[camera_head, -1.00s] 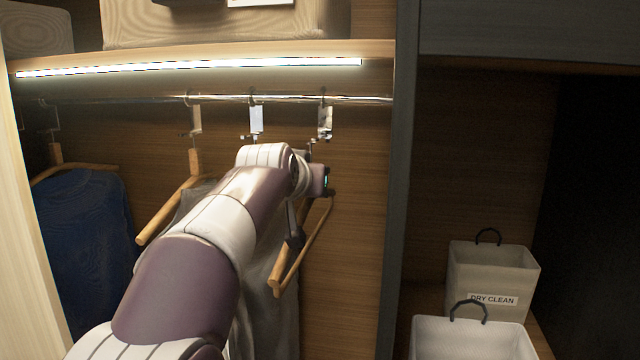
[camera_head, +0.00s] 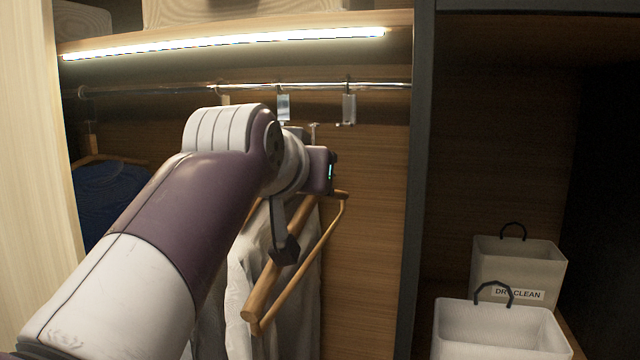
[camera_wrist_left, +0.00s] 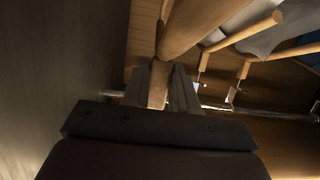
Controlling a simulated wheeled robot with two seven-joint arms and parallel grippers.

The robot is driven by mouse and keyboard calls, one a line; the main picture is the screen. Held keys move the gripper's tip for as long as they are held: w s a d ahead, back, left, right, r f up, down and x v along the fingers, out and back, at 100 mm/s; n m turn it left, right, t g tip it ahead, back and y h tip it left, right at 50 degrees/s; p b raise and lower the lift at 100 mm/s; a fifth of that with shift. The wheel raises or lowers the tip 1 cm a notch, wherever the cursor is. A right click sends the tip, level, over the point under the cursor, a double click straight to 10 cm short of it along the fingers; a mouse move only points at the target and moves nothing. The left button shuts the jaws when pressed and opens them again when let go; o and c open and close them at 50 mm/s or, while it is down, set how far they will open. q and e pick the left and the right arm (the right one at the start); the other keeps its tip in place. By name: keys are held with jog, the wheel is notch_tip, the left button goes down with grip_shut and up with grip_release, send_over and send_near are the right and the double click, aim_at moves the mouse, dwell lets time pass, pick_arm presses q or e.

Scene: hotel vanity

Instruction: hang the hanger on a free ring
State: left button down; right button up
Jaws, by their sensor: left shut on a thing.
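A wooden hanger (camera_head: 262,285) is held by its neck (camera_wrist_left: 158,84) in my left gripper (camera_head: 318,170). In the left wrist view, both fingers of the left gripper (camera_wrist_left: 165,88) close around the neck. The hanger's bar and rod slope down toward the camera below the gripper. A small metal stud (camera_head: 314,130) stands above the gripper, below and left of the right-hand ring holder. The right-hand ring (camera_head: 348,84) on the rail carries an empty metal holder (camera_head: 349,109). The middle ring's holder (camera_head: 283,106) is partly above my arm; what hangs under it is hidden.
The metal rail (camera_head: 385,86) runs under a lit shelf (camera_head: 230,38). A light garment (camera_head: 245,240) hangs behind the hanger, and a blue garment (camera_head: 105,195) hangs at left. A dark upright post (camera_head: 416,200) stands at right, with two baskets (camera_head: 497,325) beyond it.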

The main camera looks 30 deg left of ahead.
aim_at(289, 229)
pick_arm(q)
jog(key=s+b, duration=0.1)
jog(key=s, duration=0.2)
jog(key=s+d+b, duration=0.1)
jog(key=s, duration=0.2)
jog(key=shift+s+d+f, duration=0.2)
jog(key=shift+s+d+r+p, duration=0.15)
jog(key=shift+s+r+p, duration=0.2)
jog(key=shift+s, duration=0.2)
jog(key=shift+s+d+f, duration=0.1)
jog(key=shift+s+f, duration=0.1)
jog(key=shift+s, duration=0.45)
